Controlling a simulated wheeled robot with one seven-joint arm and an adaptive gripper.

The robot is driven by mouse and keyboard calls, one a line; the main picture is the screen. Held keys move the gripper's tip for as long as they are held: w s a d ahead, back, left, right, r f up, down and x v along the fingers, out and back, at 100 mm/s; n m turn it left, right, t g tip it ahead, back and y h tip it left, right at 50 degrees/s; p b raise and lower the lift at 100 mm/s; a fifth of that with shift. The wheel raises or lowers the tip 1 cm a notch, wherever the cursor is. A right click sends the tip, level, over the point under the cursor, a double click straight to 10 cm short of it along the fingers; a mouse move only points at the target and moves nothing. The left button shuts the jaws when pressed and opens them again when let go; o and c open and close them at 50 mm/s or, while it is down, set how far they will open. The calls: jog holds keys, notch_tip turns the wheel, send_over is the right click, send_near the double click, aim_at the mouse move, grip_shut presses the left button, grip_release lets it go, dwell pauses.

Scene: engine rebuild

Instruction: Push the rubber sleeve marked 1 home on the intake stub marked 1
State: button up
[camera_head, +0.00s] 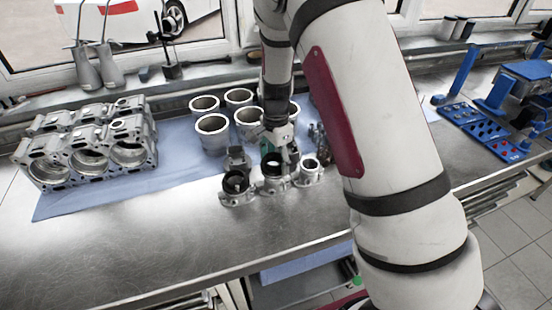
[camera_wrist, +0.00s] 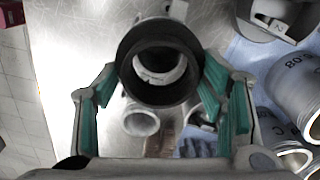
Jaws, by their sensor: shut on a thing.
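My gripper (camera_wrist: 160,95) has its green-padded fingers on either side of a black rubber sleeve (camera_wrist: 128,72) and is shut on it. Through the sleeve's bore I see a pale metal ring, seemingly of the stub below. I cannot tell how far the sleeve sits over it. In the head view my gripper (camera_head: 274,158) is at the middle of three metal intake stubs, where the dark sleeve (camera_head: 272,158) shows. The right stub (camera_head: 309,168) is bare; it also shows in the wrist view (camera_wrist: 142,122). The left stub (camera_head: 237,198) has a black ring on top. I cannot read any number 1.
Several pale cylinder liners (camera_head: 212,135) stand behind the stubs on a blue cloth (camera_head: 80,203). An engine block (camera_head: 90,148) lies at the left. Blue tool racks (camera_head: 485,130) are at the right. The steel bench (camera_head: 150,240) is clear in front.

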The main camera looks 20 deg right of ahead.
jog(key=shift+f, duration=0.65)
dwell(0.5)
jog(key=shift+f, duration=0.3)
dwell(0.3)
jog(key=o, duration=0.3)
jog(key=shift+c, duration=1.4)
